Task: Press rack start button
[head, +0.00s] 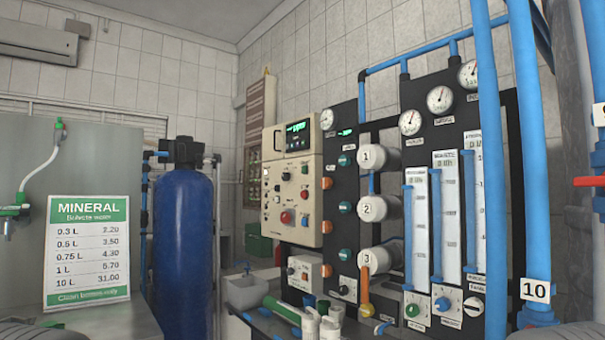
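The rack is a tall dark panel (390,300) right of centre, with gauges, flow tubes and buttons. A beige control box (312,236) with a lit screen (299,136) is mounted at its left side. The box carries several small knobs and a larger red button (287,217). Green buttons (344,159) and orange buttons (326,183) run down the dark strip beside it. The labels are too small to read, so I cannot tell which button is the start button. Neither gripper can be made out; only dark rounded shapes show in the bottom corners.
White cylinders numbered 1 to 3 (380,208) stick out from the rack. Blue pipes (490,150) stand in front at the right. A blue tank (183,250) and a mineral price sign (88,252) are at left. White and green pipe pieces (310,325) are low in front.

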